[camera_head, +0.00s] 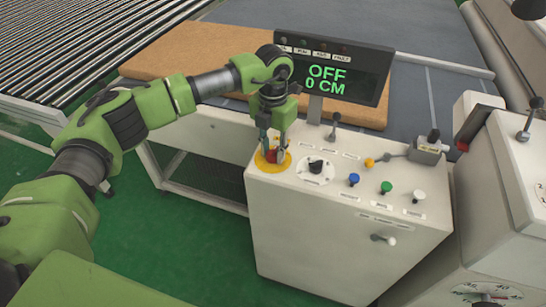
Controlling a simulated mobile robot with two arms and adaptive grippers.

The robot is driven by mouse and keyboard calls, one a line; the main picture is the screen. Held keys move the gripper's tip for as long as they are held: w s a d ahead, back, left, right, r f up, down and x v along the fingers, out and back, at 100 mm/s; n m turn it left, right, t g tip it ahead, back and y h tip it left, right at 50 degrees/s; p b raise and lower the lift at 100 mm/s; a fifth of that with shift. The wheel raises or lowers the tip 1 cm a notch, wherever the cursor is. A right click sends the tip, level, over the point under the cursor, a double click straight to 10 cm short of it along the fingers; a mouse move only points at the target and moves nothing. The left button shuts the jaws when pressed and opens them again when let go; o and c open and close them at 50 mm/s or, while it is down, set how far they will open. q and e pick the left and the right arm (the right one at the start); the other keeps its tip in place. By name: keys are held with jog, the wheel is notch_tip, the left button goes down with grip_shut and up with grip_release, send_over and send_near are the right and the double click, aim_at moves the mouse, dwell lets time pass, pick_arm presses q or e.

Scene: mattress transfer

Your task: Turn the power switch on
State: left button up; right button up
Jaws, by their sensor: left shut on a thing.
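A white control box (330,225) stands in front of me. Its display (345,72) reads "OFF" and "0 CM" in green. I cannot tell which control the power switch is. My right gripper is not in view.
Blue (354,179), green (386,187) and white (418,196) knobs line the panel's front right. A lever (335,125) stands behind the dial, and a grey lever handle (427,148) is at the right. A tan mattress (190,62) lies behind. Another white machine (500,200) stands at the right.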

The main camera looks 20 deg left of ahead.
aim_at(273, 150)
pick_arm(q)
jog(key=m+b, duration=0.2)
jog(key=m, duration=0.1)
jog(key=shift+m+b, duration=1.05)
jog(key=shift+m, duration=0.45)
jog(key=shift+r, duration=0.1)
jog(key=o, duration=1.1)
notch_tip(273, 150, up, 12)
